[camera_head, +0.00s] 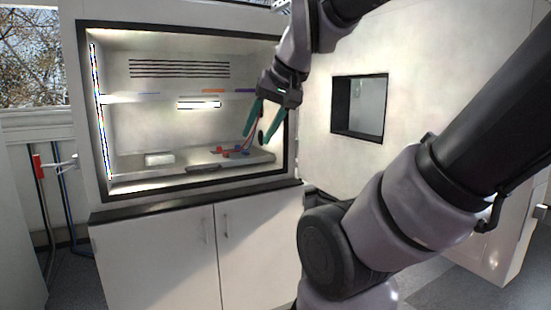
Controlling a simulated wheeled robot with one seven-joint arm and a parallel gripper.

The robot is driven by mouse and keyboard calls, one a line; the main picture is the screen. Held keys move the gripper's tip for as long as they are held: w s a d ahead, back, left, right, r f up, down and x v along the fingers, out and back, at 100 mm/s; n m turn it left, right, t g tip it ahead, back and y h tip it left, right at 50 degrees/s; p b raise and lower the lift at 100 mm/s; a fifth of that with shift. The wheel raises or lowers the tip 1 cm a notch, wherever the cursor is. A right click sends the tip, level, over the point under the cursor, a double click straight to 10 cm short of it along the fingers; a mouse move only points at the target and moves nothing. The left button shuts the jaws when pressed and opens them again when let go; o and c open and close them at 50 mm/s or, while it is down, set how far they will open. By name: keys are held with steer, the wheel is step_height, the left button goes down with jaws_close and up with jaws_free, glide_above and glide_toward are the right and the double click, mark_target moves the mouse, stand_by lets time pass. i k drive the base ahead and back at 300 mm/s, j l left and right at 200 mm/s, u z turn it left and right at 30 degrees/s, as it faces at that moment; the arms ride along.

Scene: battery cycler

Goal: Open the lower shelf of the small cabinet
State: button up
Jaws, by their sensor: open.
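The small cabinet (84,115) stands left of centre with its lit interior open to view. Its lower shelf (190,178) is a pale tray near the bottom of the interior, with a dark handle-like piece (203,168) at its front edge. My gripper (257,130) has two green fingers pointing down, apart, with no object visible between them. In the picture it overlaps the right side of the cabinet opening, above the right end of the lower shelf. I cannot tell its depth or whether it touches anything.
An upper shelf (140,98) crosses the interior. Red and blue connectors (235,152) and a white block (159,158) lie on the lower shelf. A white panel with a square window (315,90) stands to the right. Closed doors (150,255) are below.

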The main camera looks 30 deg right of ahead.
mark_target(129, 165)
steer(key=i+l+z, duration=0.1)
steer(key=i, duration=0.35)
steer(key=i+l, duration=0.25)
steer(key=i, duration=0.15)
steer(key=u, duration=1.2)
